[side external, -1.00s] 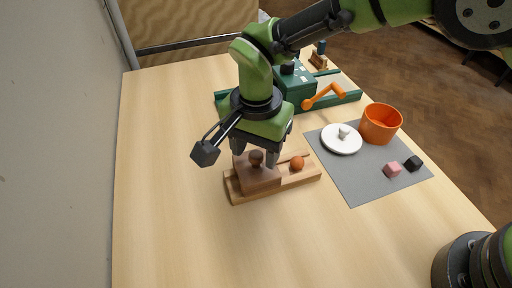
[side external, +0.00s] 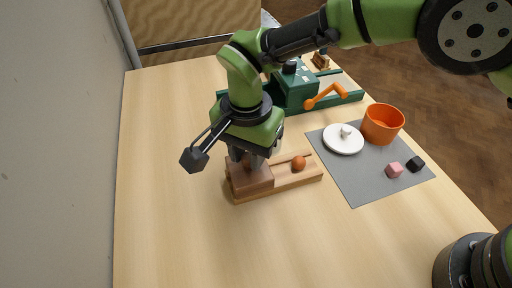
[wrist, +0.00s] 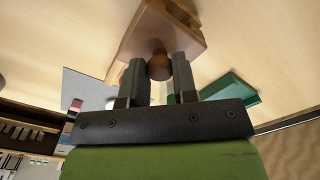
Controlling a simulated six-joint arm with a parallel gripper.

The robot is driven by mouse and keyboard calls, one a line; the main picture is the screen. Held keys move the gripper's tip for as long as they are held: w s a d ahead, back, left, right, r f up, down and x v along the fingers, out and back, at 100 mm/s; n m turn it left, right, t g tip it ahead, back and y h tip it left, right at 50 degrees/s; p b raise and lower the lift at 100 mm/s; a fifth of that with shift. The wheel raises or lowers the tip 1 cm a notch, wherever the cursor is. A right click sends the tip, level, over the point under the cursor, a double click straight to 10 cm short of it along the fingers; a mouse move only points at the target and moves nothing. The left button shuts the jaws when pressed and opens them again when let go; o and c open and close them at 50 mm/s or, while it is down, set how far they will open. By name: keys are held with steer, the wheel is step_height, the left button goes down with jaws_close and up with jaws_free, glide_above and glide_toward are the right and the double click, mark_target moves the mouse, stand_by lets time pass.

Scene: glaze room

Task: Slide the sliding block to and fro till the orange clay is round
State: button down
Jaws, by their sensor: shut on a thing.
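The sliding block (side external: 251,181) is a brown wooden block with a round knob (wrist: 160,66). It sits at the left end of a wooden board (side external: 296,182) with a raised back rail. The orange clay (side external: 299,163) rests on the board to the right of the block, apart from it, and looks like a ball at this size. My gripper (side external: 246,163) is over the block with its fingers down around the knob. In the wrist view the knob sits between the two fingertips. I cannot make out the clay in the wrist view.
Right of the board, a grey mat (side external: 360,183) carries a white lid (side external: 343,140), an orange pot (side external: 383,124), a pink cube (side external: 394,170) and a black cube (side external: 416,164). A green machine (side external: 297,90) with an orange crank stands behind. The table in front is clear.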

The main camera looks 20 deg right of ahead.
mark_target(246, 157)
steer(key=shift+a, duration=0.3)
steer(key=c, duration=0.9)
jaws_free()
steer(key=shift+r, duration=0.15)
step_height(246, 157, up, 10)
